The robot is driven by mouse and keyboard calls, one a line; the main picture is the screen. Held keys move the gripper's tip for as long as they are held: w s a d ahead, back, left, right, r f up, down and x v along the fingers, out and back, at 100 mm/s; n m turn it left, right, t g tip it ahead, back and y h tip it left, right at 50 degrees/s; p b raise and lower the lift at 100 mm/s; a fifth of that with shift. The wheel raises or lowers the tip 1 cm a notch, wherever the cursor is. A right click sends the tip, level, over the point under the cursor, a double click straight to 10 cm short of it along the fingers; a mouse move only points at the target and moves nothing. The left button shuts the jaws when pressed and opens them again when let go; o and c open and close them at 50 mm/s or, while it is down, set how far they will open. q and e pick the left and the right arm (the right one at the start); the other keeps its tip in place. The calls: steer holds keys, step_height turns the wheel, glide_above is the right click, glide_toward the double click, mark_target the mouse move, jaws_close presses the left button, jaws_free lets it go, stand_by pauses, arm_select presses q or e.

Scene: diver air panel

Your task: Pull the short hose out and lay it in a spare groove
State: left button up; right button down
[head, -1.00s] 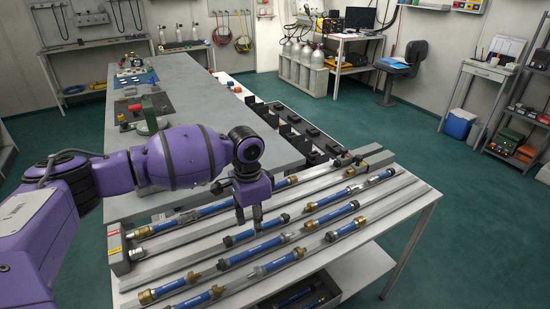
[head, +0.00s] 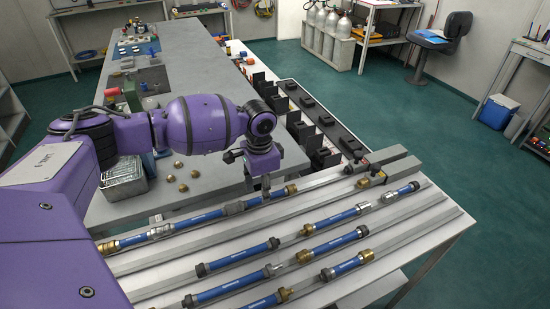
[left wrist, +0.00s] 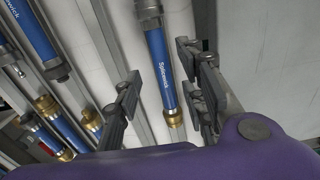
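A short blue hose (head: 270,199) lies in the rearmost groove of the grey grooved rack (head: 400,246). It has a brass fitting at its right end and meets a grey coupling at its left. A longer blue hose (head: 195,219) continues from that coupling along the same groove. My left gripper (head: 258,186) points down just above the short hose. In the left wrist view the two fingers of the left gripper (left wrist: 160,85) are apart, with the blue hose (left wrist: 160,68) and its brass end between them in the picture; no contact shows. My right gripper is out of view.
Several blue hoses, such as one in the middle (head: 238,257), lie in the nearer grooves, with bare groove stretches between them. Behind the rack are a metal basket (head: 122,180), loose brass fittings (head: 182,176) and a row of black holders (head: 318,138).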

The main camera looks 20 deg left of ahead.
arm_select(q)
steer(key=shift+w+f, duration=0.15)
steer(key=shift+f, duration=1.5)
jaws_close()
